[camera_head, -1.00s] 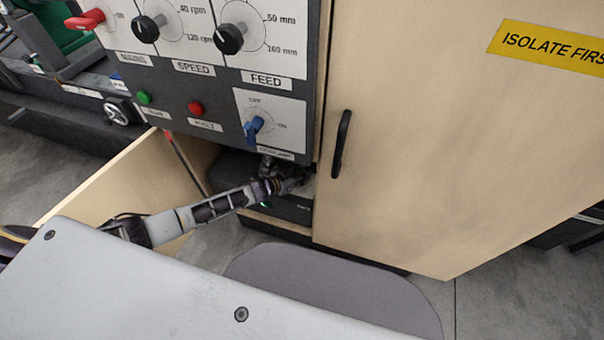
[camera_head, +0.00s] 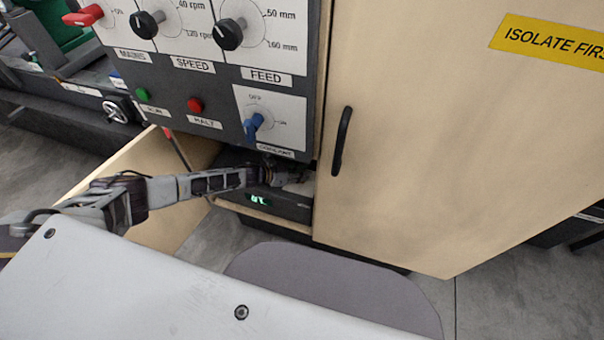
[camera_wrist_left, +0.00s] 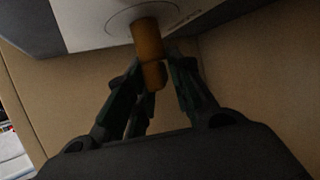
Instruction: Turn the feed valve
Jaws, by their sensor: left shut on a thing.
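In the wrist view, my left gripper (camera_wrist_left: 155,85) is shut on an orange-brown handle (camera_wrist_left: 148,40) that sticks out of a pale round plate. I cannot read a label there, so I cannot tell whether it is the feed valve. In the head view, my left gripper (camera_head: 285,174) is small and dark, at the recess under the control panel beside the cabinet door; the handle is hidden there. A black knob (camera_head: 229,34) above the FEED label (camera_head: 266,76) sits on the panel, clear of the gripper. My right gripper is not in view.
The panel also carries a black SPEED knob (camera_head: 144,25), a red switch (camera_head: 84,16), green (camera_head: 142,95) and red (camera_head: 195,105) buttons and a blue coolant handle (camera_head: 253,127). A wooden cabinet door (camera_head: 430,150) with a black pull (camera_head: 342,141) stands on the right.

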